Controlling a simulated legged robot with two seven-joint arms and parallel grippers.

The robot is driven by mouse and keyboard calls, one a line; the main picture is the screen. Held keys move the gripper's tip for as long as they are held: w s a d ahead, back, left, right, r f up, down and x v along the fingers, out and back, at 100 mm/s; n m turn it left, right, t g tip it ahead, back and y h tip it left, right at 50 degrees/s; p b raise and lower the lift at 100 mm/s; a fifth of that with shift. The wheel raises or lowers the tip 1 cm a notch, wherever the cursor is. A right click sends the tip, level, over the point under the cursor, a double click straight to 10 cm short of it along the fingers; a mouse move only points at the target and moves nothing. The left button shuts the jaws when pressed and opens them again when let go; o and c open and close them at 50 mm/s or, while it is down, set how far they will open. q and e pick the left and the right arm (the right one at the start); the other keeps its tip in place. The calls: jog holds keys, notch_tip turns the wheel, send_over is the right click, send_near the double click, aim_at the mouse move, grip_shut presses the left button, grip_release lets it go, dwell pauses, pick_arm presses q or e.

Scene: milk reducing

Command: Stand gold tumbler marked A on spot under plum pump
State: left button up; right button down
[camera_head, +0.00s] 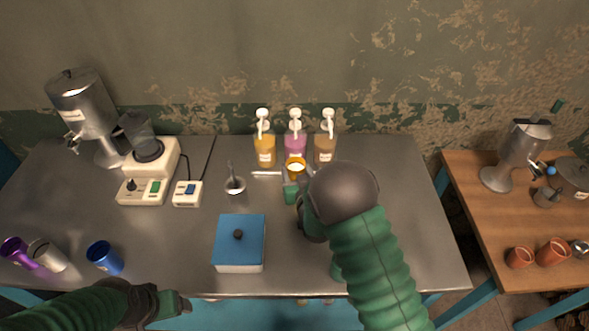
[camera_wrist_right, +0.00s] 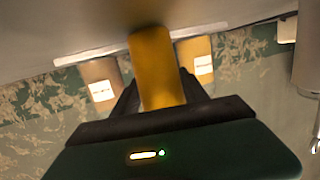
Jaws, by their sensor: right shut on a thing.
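The gold tumbler (camera_head: 296,168) is upright, just in front of the plum pump bottle (camera_head: 295,146), the middle of three pump bottles. My right gripper (camera_head: 296,190) is shut on the tumbler, which also shows between its dark fingers in the right wrist view (camera_wrist_right: 157,70). That view is upside down, and the tumbler hides the plum bottle there. The spot under the pump is hidden, and I cannot tell whether the tumbler touches the table. No letter A is readable. My left gripper (camera_head: 172,305) is empty by the table's front edge; its opening is unclear.
An amber pump bottle (camera_head: 265,150) and a brown one (camera_head: 325,150) flank the plum one. A blue-lidded box (camera_head: 238,242), a cup with a spoon (camera_head: 235,185) and a blender (camera_head: 148,165) stand left. Purple (camera_head: 17,252) and blue (camera_head: 104,257) tumblers are at front left.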

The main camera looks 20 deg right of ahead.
aim_at(294, 164)
jog(key=shift+d+f, duration=0.1)
jog(key=shift+f, duration=0.15)
jog(key=c, duration=0.6)
grip_release()
jog(key=shift+r, duration=0.1)
jog(key=shift+o, duration=0.5)
jog(key=shift+a, duration=0.2)
jog(key=shift+r, duration=0.4)
jog(key=r, duration=0.2)
jog(key=shift+s+a+r, duration=0.15)
jog(key=shift+s+r, duration=0.05)
jog(key=shift+r, duration=0.15)
jog(key=a+f+p+v, duration=0.1)
jog(key=a+p+v, duration=0.2)
jog(key=v, duration=1.2)
jog(key=shift+f, duration=0.35)
